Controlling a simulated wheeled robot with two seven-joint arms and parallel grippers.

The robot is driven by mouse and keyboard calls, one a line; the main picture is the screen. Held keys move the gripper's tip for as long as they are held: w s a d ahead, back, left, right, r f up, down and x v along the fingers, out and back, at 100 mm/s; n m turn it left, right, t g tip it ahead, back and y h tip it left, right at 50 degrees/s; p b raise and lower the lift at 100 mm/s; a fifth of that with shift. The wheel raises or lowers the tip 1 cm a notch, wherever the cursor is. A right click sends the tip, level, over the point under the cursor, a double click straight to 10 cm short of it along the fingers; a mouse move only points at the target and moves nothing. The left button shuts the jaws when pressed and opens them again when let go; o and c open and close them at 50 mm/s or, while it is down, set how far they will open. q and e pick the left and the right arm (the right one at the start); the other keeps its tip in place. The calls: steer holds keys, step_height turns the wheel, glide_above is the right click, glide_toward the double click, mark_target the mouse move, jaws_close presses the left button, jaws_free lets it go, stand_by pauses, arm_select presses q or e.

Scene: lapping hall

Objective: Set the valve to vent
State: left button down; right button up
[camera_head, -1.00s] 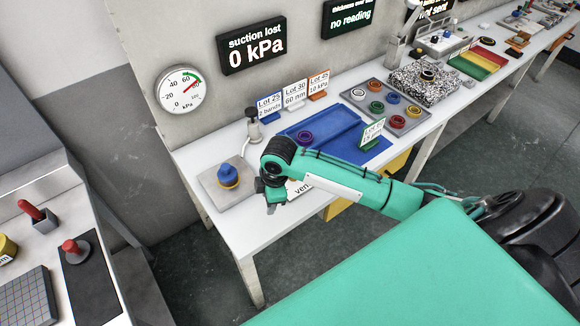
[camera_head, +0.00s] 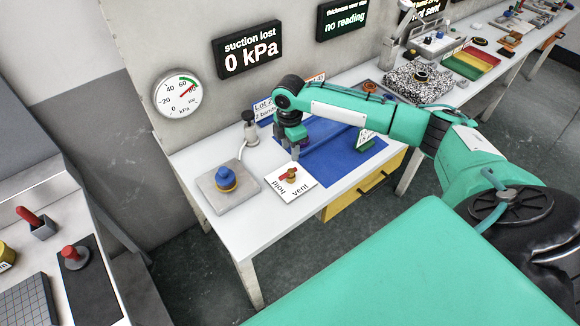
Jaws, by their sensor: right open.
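The valve (camera_head: 289,174) is a small red and brass handle on a white plate (camera_head: 304,182) lying near the table's front edge. The plate carries the words "hold" and "vent". The handle is too small to tell surely which word it is set to. My right gripper (camera_head: 295,154) points down just behind the valve plate, over the near left part of the blue mat. It is open, with nothing seen between its fingers, and looks apart from the handle. My left gripper is not in view.
A grey block with a blue knob (camera_head: 225,177) stands left of the valve. A dial gauge (camera_head: 177,92) and a display reading "suction lost 0 kPa" (camera_head: 247,49) are on the wall behind.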

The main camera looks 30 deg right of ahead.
mark_target(290, 171)
step_height(290, 171, down, 10)
steer(key=shift+s+r+p, duration=0.1)
steer(key=shift+r+p, duration=0.1)
steer(key=shift+p, duration=0.7)
steer(key=shift+c, duration=0.4)
jaws_close()
